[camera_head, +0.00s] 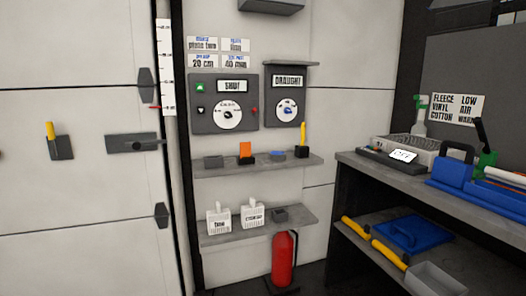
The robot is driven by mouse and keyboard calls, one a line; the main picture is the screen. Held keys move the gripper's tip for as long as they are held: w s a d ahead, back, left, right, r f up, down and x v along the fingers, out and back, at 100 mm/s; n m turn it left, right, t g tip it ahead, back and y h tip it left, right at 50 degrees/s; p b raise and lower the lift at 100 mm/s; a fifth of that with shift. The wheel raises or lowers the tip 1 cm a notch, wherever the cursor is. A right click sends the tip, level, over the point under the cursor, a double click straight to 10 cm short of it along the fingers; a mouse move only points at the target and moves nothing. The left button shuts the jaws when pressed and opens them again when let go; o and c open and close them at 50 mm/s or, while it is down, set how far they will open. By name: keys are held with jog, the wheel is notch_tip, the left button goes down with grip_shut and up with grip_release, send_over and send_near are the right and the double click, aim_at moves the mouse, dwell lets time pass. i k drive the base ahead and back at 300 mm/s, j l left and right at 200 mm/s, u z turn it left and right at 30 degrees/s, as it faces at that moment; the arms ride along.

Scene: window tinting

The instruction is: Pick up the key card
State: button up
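An orange flat card-like piece (245,149) stands upright in a small black holder (246,160) on the upper wall shelf (262,167). It may be the key card, but no label on it can be read. A small blue item (277,154) lies on a dark base to its right on the same shelf. My gripper is not in view, so I cannot see its fingers or anything held.
Dial panels (223,104) hang above. A lower shelf (260,226) holds two white containers. A red extinguisher (284,258) stands below. A dark workbench (350,160) fills the right.

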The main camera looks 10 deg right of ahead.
aim_at(245, 147)
jog(key=i+z, duration=0.2)
jog(key=i+j, duration=0.3)
jog(key=i, duration=0.25)
jog(key=i+j, duration=0.35)
jog(key=i, duration=0.25)
jog(key=i+j+z, duration=0.1)
jog(key=i+j, duration=0.2)
jog(key=i, duration=0.25)
jog(key=i+j, duration=0.4)
jog(key=i, duration=0.15)
